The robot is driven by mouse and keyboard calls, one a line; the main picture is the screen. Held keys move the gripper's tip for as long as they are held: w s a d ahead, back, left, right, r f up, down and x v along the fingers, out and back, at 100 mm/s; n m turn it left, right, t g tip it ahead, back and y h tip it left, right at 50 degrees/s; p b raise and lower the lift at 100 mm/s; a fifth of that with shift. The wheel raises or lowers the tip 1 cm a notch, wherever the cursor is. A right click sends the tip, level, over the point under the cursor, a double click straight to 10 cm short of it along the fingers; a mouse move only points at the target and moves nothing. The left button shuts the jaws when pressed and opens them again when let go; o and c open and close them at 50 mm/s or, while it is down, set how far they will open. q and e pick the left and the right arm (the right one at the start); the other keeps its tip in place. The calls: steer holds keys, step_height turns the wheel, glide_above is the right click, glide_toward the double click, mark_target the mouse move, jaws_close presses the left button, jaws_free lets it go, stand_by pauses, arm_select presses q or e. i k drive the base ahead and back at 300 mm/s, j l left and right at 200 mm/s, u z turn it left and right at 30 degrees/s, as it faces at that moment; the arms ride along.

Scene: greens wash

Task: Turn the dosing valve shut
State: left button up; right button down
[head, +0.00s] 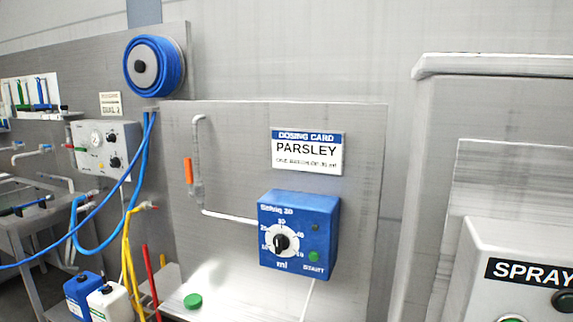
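The valve has an orange lever handle (188,170) and a grey body (197,189) on a thin pipe against the steel back panel. The handle stands upright, roughly parallel to the vertical pipe run (201,145) just right of it. From the valve, the pipe bends and runs right to a blue dosing box (320,215). The box has a black-and-white dial (282,242) with a number scale and a green button (314,257) marked START. A dosing card (307,152) reading PARSLEY hangs above the box. Neither of my grippers is in view.
A blue hose reel (154,67) and hanging blue and yellow hoses (130,245) are left of the valve. A grey control box (105,147) is further left. Blue and white canisters (84,297) stand low left. A SPRAY box (520,250) is at right. The panel around the valve is clear.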

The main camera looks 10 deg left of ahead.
mark_target(190, 181)
steer(key=i+j+z, duration=0.15)
steer(key=j+z, duration=1.25)
steer(key=j, duration=0.2)
steer(key=k+j+z, duration=0.1)
steer(key=j+z, duration=0.35)
steer(key=j, duration=0.1)
